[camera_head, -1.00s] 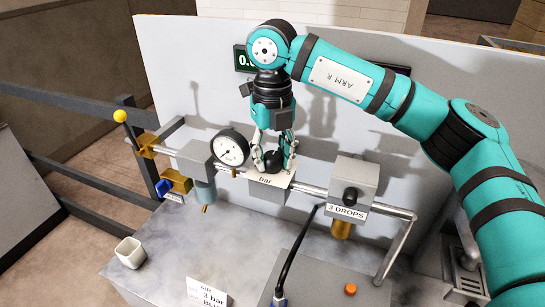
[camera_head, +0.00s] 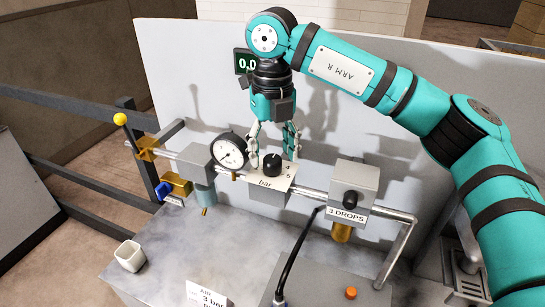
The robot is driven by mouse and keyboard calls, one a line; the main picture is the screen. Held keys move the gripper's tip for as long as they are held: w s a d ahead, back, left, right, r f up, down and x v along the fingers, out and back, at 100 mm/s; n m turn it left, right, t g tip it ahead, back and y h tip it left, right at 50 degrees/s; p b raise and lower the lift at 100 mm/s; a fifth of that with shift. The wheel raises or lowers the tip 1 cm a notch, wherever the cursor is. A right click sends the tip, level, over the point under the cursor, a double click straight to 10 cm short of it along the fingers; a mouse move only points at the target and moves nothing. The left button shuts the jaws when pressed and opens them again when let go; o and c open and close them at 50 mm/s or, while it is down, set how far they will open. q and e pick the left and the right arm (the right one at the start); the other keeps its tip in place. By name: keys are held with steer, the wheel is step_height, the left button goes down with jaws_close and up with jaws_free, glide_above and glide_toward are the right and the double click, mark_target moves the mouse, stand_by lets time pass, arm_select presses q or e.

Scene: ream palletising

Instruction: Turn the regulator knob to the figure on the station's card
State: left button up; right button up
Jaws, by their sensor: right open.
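The black regulator knob (camera_head: 272,164) stands on a grey regulator block whose white scale plate (camera_head: 270,182) reads "bar", with 4 and 5 visible at its right. My right gripper (camera_head: 273,156) is open, its fingers spread at and just above the knob's upper sides with gaps visible. Which figure the knob points to cannot be told. The white card (camera_head: 207,295) at the bottom edge reads "AIR" and "3 bar"; its lower line is cut off. The round gauge (camera_head: 230,151) has a needle too small to read. My left gripper is not in view.
The "3 DROPS" unit (camera_head: 354,183) stands right. A dark display (camera_head: 245,62) is partly hidden by my arm. A white cup (camera_head: 130,255) and orange button (camera_head: 351,293) are in front.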

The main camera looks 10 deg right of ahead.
mark_target(272, 158)
step_height(272, 158, up, 10)
stand_by(0.3)
steer(key=shift+f, duration=0.1)
